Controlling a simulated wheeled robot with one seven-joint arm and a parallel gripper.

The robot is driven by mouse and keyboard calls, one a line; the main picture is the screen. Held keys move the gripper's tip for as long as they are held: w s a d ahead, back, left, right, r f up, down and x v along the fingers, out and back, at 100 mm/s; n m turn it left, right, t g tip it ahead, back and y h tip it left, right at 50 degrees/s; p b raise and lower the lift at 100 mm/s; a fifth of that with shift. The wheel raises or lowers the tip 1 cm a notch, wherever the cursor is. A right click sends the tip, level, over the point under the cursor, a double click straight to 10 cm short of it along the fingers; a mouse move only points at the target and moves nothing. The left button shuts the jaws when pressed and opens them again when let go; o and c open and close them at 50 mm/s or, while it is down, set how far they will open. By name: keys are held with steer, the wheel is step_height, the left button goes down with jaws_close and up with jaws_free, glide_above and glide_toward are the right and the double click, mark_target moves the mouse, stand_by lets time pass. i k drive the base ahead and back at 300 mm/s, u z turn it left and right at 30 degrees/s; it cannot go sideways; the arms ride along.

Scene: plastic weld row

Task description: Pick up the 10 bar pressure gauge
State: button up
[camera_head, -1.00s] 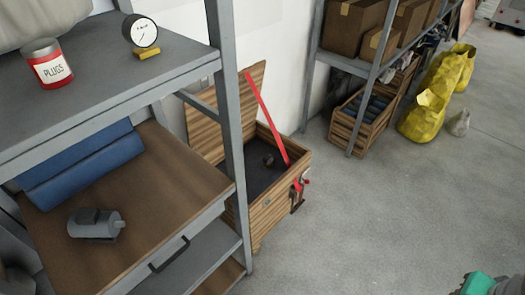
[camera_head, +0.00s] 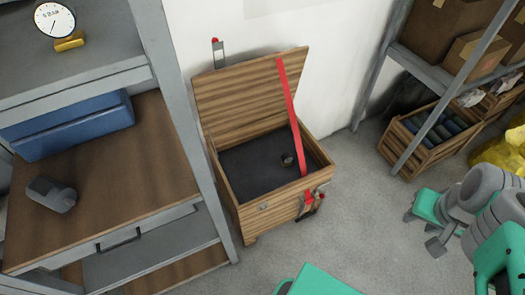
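A round white-faced gauge (camera_head: 54,20) on a yellow base stands on the upper grey shelf at the top left; its lettering is too small to read. A small dark round object (camera_head: 287,159) lies inside the open wooden chest (camera_head: 270,212); I cannot tell whether it is a gauge. My gripper (camera_head: 422,232) is at the right, over the floor, apart from both objects. Its two grey fingers look spread and nothing shows between them.
The chest's lid (camera_head: 250,90) is raised against the wall, with a red bar (camera_head: 290,115) slanting across the opening. A shelf post (camera_head: 195,130) stands left of the chest. A crate of rolls (camera_head: 425,150) sits under the right rack. Floor between is clear.

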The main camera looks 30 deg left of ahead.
mark_target(287, 159)
steer(key=u, duration=1)
steer(key=i, duration=0.9)
steer(key=u, duration=1.05)
